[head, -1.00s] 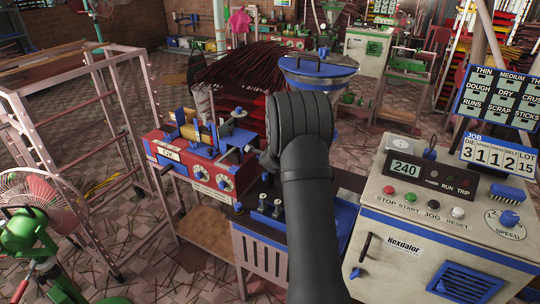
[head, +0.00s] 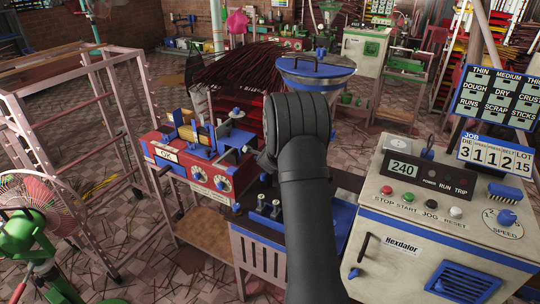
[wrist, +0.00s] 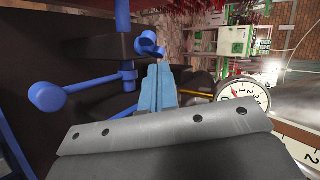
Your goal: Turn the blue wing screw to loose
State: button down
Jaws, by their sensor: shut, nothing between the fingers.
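In the wrist view a small blue two-lobed piece (wrist: 148,44), which looks like the wing screw, sits just beyond my fingertips. My gripper (wrist: 160,68) is shut, with its light blue-grey fingers together and empty. The fingertips are close to the wing screw, a little below and right of it in the picture; I cannot tell whether they touch it. In the head view my dark arm hides the gripper and the screw.
Left of the fingers, a blue bar with a round knob (wrist: 47,96) meets a blue upright rod (wrist: 123,30). A round dial gauge (wrist: 243,92) is close on the right. In the head view a control cabinet (head: 400,235) stands right and a red machine (head: 185,165) left.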

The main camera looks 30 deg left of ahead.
jog(key=v, duration=1.6)
jog(key=shift+s+r, duration=0.25)
jog(key=shift+s, duration=0.15)
jog(key=c, duration=1.9)
grip_release()
jog(key=shift+s+r, duration=0.1)
jog(key=o, duration=0.4)
jog(key=a+n+g+y, duration=0.1)
jog(key=a, duration=0.2)
jog(key=a+r+n+g, duration=0.1)
jog(key=a+n, duration=0.1)
jog(key=a, duration=0.1)
jog(key=w+a+n+g+y, duration=0.1)
jog(key=a, duration=0.3)
jog(key=shift+w+r+y, duration=0.1)
jog(key=shift+r+y, duration=0.2)
jog(key=w+a+n+g+h, duration=0.1)
jog(key=a+n+g, duration=0.2)
jog(key=a+n, duration=0.2)
jog(key=w+d+r+n+h, duration=0.2)
jog(key=w+d+r+h, duration=0.3)
jog(key=h, duration=0.3)
jog(key=shift+y, duration=0.3)
jog(key=x, duration=1.6)
jog(key=shift+w+a+f, duration=0.2)
jog(key=shift+w+a, duration=0.1)
jog(key=shift+w, duration=0.05)
